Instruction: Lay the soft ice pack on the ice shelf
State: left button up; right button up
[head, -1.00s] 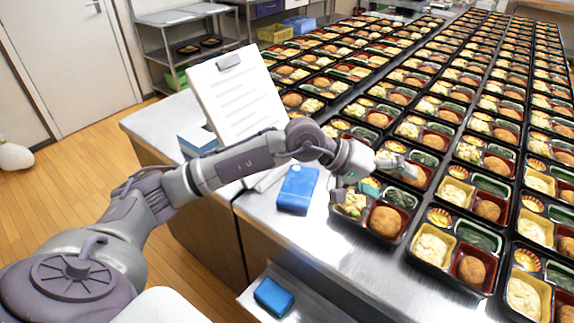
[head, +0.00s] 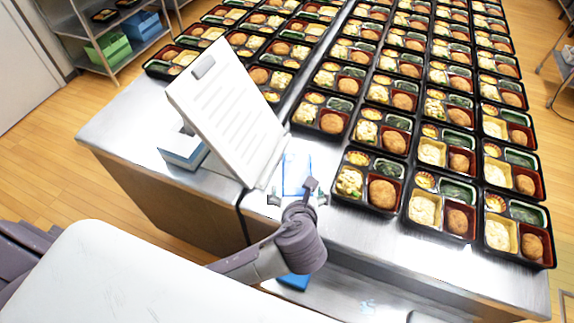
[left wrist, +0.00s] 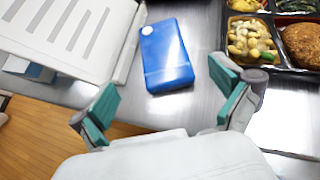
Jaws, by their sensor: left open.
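A blue ice pack (head: 297,172) lies flat on the steel table between the clipboard stand and the nearest bento trays. It shows whole in the left wrist view (left wrist: 167,55). My left gripper (head: 298,196) is open and empty, over the table at the pack's near end. In the left wrist view, its green-padded fingers (left wrist: 165,80) are spread wide, with the pack just beyond them. A lower shelf (head: 345,297) sits below the table's front edge. Another blue pack (head: 294,281) lies on it, partly hidden by my left arm. My right gripper is not in view.
A white clipboard stand (head: 225,115) stands close left of the pack, with a blue-and-white box (head: 183,150) behind it. Rows of bento trays (head: 369,181) fill the table to the right.

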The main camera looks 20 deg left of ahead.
aim_at(297, 173)
pick_arm(q)
jog(key=x, duration=1.3)
jog(key=shift+w+f+p, duration=0.1)
jog(key=shift+f+p, duration=0.3)
jog(key=shift+f, duration=0.1)
jog(key=c, duration=1)
jog(key=shift+r, duration=0.1)
jog(key=c, duration=0.3)
